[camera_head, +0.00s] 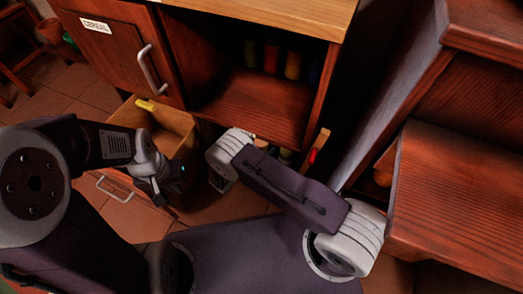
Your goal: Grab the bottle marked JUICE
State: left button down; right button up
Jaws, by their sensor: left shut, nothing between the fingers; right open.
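Several dark bottle-like containers stand in a row in the shadowed open cabinet compartment: a green one (250,54), a red one (271,59), a yellowish one (293,65) and a bluish one at the right. I cannot read JUICE on any of them. My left gripper (172,182) is shut and empty, low at the front of the open drawer, apart from the containers. My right gripper (220,180) is small and partly hidden by its wrist, below the compartment's front edge. It is open and holds nothing that I can see.
A wooden drawer (126,112) with a yellow piece on its rim is pulled out at the left. The CEREAL door (118,44) is shut. A lower drawer with a red piece (313,156) shows behind my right arm. A wooden counter (470,190) stands at the right.

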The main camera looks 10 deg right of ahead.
jog(key=shift+w+d+f, duration=0.3)
jog(key=shift+w+d, duration=0.05)
jog(key=shift+w, duration=0.05)
jog(key=shift+w+r, duration=0.1)
grip_shut()
pick_arm(q)
jog(key=shift+f, duration=0.35)
pick_arm(e)
jog(key=shift+r, duration=0.15)
